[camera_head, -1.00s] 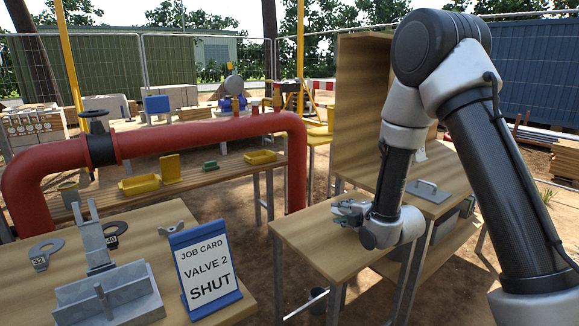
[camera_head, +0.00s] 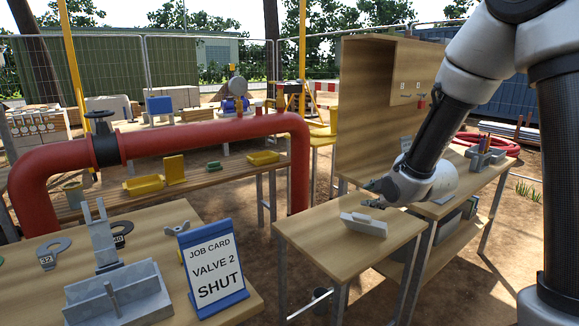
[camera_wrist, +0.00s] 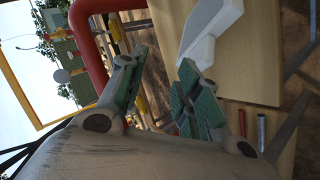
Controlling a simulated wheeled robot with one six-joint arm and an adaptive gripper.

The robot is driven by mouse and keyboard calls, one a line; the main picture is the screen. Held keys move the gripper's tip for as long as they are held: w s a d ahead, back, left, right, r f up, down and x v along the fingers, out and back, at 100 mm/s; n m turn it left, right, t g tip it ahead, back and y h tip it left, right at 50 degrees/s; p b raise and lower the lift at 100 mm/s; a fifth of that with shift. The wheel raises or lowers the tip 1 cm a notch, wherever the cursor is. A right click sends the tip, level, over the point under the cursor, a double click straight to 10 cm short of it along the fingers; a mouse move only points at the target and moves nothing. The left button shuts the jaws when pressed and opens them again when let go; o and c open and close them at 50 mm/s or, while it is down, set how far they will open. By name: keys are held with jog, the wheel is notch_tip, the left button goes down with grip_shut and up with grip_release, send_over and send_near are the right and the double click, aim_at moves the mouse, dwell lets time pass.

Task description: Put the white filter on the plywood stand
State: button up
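A white block-like piece with a raised plate (camera_head: 363,224), which looks like the white filter, rests on the small wooden-topped stand (camera_head: 300,248), near its back right part. In the wrist view the white piece (camera_wrist: 210,28) lies on the pale wooden top (camera_wrist: 255,60), beyond the fingertips. My gripper (camera_head: 374,194) is just behind and above it, apart from it. In the wrist view my gripper's (camera_wrist: 163,60) green-padded fingers are spread with nothing between them. Fine detail of the white piece is too small to tell.
A blue-framed job card (camera_head: 212,268) and a grey fixture (camera_head: 115,295) stand on the left table. A red pipe (camera_head: 210,135) arches behind. A tall wooden panel (camera_head: 365,110) rises behind the right bench, which carries grey parts (camera_head: 485,155). The stand's front is clear.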

jog(key=s+d+r+m+g+h, duration=0.1)
jog(key=s+d+r+m+g, duration=0.1)
jog(key=s+d+r+m, duration=0.4)
jog(key=s+d+r+m+g+h, duration=0.1)
jog(key=s+d+r+m, duration=0.2)
jog(key=s, duration=0.5)
jog(key=s+d+r+m+g, duration=0.1)
jog(key=s+m, duration=0.1)
jog(key=s, duration=0.4)
jog(key=s+d+m+g, duration=0.1)
jog(key=s+m, duration=0.2)
jog(key=s, duration=0.4)
jog(key=s+d+r+m+g+h, duration=0.1)
jog(key=s+m, duration=0.1)
jog(key=s, duration=0.4)
jog(key=shift+s+r+m+g, duration=0.2)
jog(key=shift+r+m+g, duration=0.1)
jog(key=shift+r+m, duration=0.1)
